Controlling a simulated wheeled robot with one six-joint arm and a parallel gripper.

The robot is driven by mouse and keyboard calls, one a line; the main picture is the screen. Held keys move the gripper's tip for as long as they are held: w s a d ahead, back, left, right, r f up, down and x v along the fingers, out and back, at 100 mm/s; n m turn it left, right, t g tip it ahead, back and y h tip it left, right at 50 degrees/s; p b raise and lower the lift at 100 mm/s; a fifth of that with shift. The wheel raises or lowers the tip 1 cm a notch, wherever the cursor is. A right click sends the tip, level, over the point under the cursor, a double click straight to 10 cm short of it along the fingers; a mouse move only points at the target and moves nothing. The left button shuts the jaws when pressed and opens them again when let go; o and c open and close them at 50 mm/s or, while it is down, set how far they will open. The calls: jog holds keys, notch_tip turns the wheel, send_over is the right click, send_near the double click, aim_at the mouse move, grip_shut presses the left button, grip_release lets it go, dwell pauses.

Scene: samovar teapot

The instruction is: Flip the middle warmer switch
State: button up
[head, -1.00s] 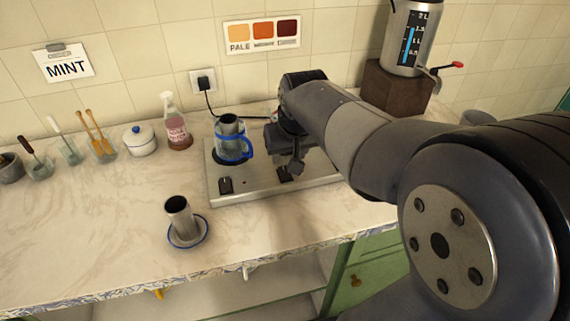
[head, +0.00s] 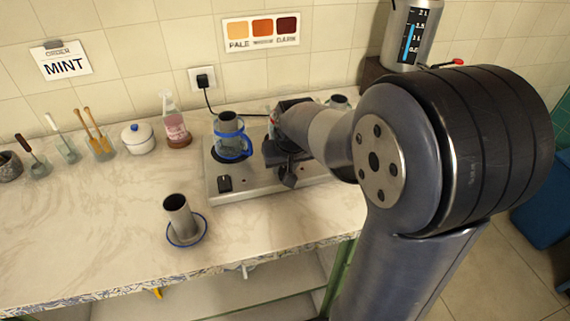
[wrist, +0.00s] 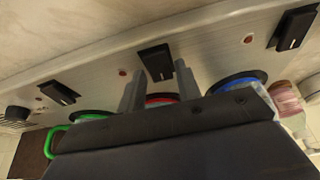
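The grey warmer (head: 252,188) lies on the counter. In the wrist view its front panel shows three black rocker switches. The middle switch (wrist: 156,61) lies between the tips of my gripper's two grey fingers; I cannot tell whether they touch it. The left switch (wrist: 59,92) and right switch (wrist: 296,27) are clear of the fingers. My gripper (wrist: 160,68) is open and empty. In the head view, my gripper (head: 289,178) is over the warmer's front and hides the middle switch. One end switch (head: 224,183) is plain to see there.
A blue-handled glass pot (head: 231,145) holding a metal cup stands on the warmer beside my gripper. A metal cup on a saucer (head: 182,223) stands in front of the warmer. The front-left counter is clear.

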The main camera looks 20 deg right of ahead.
jog(key=c, duration=0.7)
jog(key=shift+o, duration=0.2)
jog(key=p, duration=0.2)
jog(key=g+p, duration=0.1)
jog(key=shift+w+r+g+p, duration=0.2)
jog(key=shift+r+g+p, duration=0.1)
jog(key=shift+r+p, duration=0.05)
jog(key=g+p, duration=0.1)
jog(key=p, duration=0.1)
jog(key=g+p, duration=0.1)
jog(key=p, duration=0.1)
jog(key=shift+w, duration=0.3)
jog(key=shift+f+g, duration=0.25)
jog(key=shift+g, duration=0.05)
jog(key=o, duration=1)
